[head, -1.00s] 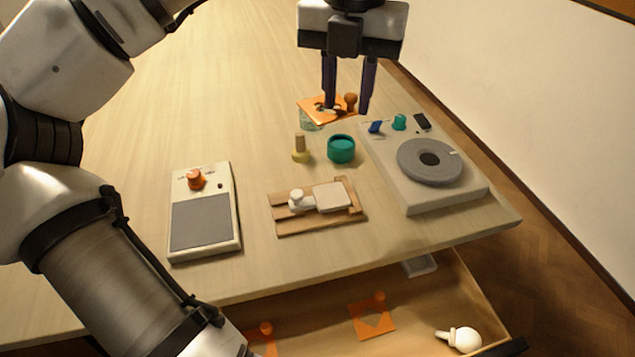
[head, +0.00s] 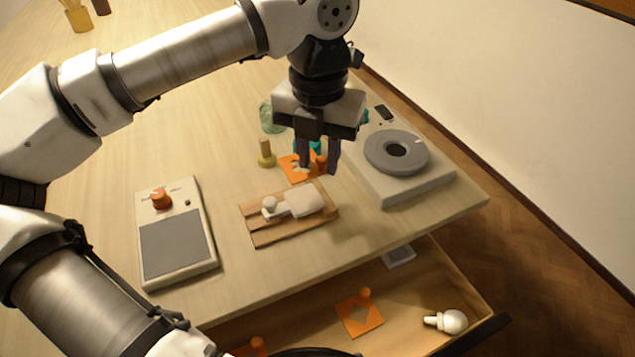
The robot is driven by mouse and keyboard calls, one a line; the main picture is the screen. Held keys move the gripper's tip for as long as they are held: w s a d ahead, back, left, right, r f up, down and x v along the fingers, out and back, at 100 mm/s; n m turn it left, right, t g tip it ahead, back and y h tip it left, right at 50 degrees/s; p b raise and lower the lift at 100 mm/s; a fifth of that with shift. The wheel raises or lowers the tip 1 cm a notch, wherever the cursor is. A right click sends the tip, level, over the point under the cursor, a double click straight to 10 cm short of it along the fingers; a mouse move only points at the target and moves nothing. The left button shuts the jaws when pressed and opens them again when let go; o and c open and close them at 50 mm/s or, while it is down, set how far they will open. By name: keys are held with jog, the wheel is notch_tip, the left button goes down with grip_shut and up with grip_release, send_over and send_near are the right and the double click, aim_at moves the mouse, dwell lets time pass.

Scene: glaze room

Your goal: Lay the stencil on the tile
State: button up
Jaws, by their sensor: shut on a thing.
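My gripper (head: 319,170) is shut on an orange stencil (head: 293,168), a thin plate with a cut-out and an upright knob. The knob is between the fingers. The stencil is just behind a wooden holder (head: 262,238), apparently above the table; its exact height is hard to tell. A pale square tile (head: 306,203) lies in the holder, with a white knobbed piece (head: 270,207) at its left. The stencil is not over the tile. The fingers partly hide the stencil and a teal pot (head: 313,146) behind it.
A wheel device (head: 360,183) stands right, a grey-padded box (head: 175,245) left. A yellow-based peg (head: 266,157) and green glass (head: 270,117) stand behind. The open drawer (head: 300,310) in front holds another orange stencil (head: 348,318) and a white knobbed tool (head: 453,321).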

aim_at(318, 202)
jog(key=shift+f+p, duration=0.35)
jog(key=shift+f, duration=3.2)
jog(key=shift+f, duration=0.1)
jog(key=o, duration=0.9)
jog(key=shift+o, duration=0.2)
notch_tip(318, 202, up, 12)
jog(key=shift+r+b, duration=0.15)
jog(key=shift+b, duration=0.4)
